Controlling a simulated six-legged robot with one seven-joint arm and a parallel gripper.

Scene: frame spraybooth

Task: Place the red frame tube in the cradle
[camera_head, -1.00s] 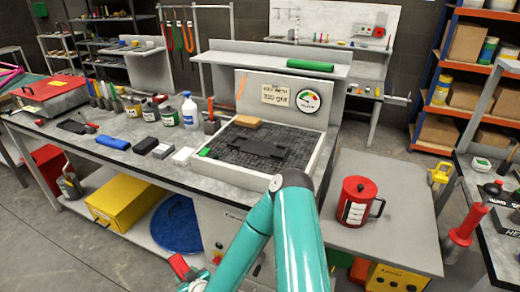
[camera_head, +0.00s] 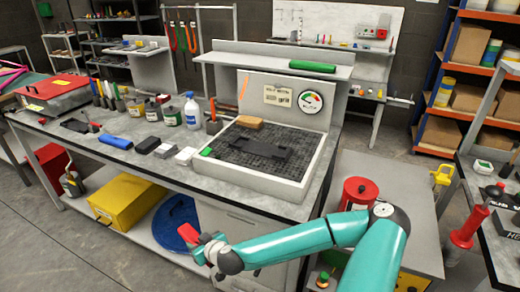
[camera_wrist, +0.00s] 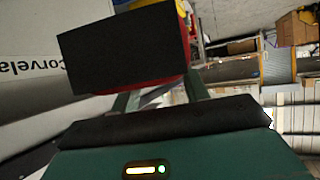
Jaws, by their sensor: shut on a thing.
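My gripper (camera_head: 215,254) is shut on a red piece (camera_head: 204,243), which I take to be the red frame tube. It is held in front of the bench, below the top and near the blue round item. In the wrist view, my gripper (camera_wrist: 160,95) holds a piece with a large dark end face (camera_wrist: 122,50) and a red underside (camera_wrist: 150,86). Its full length is hidden. A dark, flat holder (camera_head: 260,152), perhaps the cradle, lies on the black grid in the pale-rimmed tray (camera_head: 292,186) on the bench.
A sponge (camera_head: 249,122) and a small green block (camera_head: 206,152) sit at the tray's edges. A spray bottle (camera_head: 192,110), cans and blocks crowd the bench to its left. A red canister (camera_head: 356,190) stands behind my arm on the right cart.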

